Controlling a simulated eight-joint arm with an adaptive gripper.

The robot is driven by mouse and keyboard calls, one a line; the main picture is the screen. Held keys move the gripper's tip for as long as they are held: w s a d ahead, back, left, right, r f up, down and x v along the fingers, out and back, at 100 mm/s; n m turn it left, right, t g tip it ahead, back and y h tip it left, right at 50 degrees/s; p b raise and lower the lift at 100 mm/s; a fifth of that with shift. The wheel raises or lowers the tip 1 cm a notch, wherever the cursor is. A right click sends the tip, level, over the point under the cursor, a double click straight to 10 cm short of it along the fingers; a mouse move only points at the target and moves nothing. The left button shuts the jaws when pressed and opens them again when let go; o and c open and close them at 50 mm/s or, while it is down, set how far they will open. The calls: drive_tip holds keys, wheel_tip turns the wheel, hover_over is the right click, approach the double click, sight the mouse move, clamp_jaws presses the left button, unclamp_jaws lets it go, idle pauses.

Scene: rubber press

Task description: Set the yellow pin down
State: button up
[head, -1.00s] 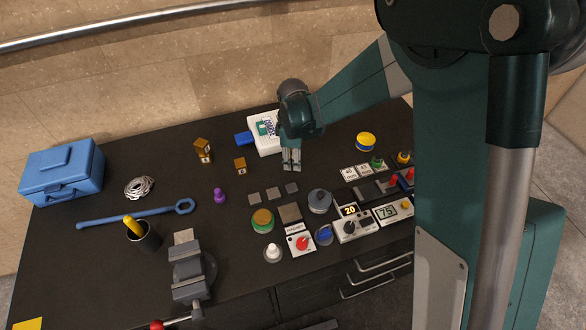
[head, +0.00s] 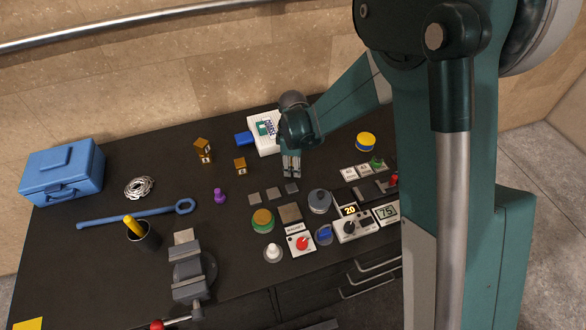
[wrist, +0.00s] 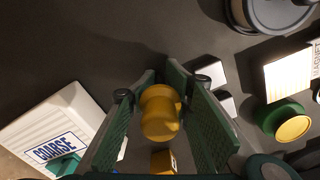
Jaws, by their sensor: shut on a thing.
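My gripper (head: 291,172) is over the dark bench, just in front of the white box with the label (head: 265,134). In the wrist view the yellow pin (wrist: 160,112) sits between the two green finger pads, with its rounded end towards the camera. The gripper is shut on it. In the head view I cannot make out the pin, as the fingers hide it. I cannot tell whether its lower end touches the bench.
Three small grey plates (head: 273,194) lie in front of the gripper, with a round grey knob (head: 319,201) beyond them. A brass cube (head: 240,165) and a purple pin (head: 220,196) stand to the left. Switches and displays (head: 355,225) fill the right front.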

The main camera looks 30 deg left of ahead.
drive_tip(key=shift+f, duration=0.2)
drive_tip(key=o, duration=1.1)
drive_tip(key=shift+r, duration=0.25)
drive_tip(key=shift+r, duration=5.95)
drive_tip(key=shift+d, duration=0.1)
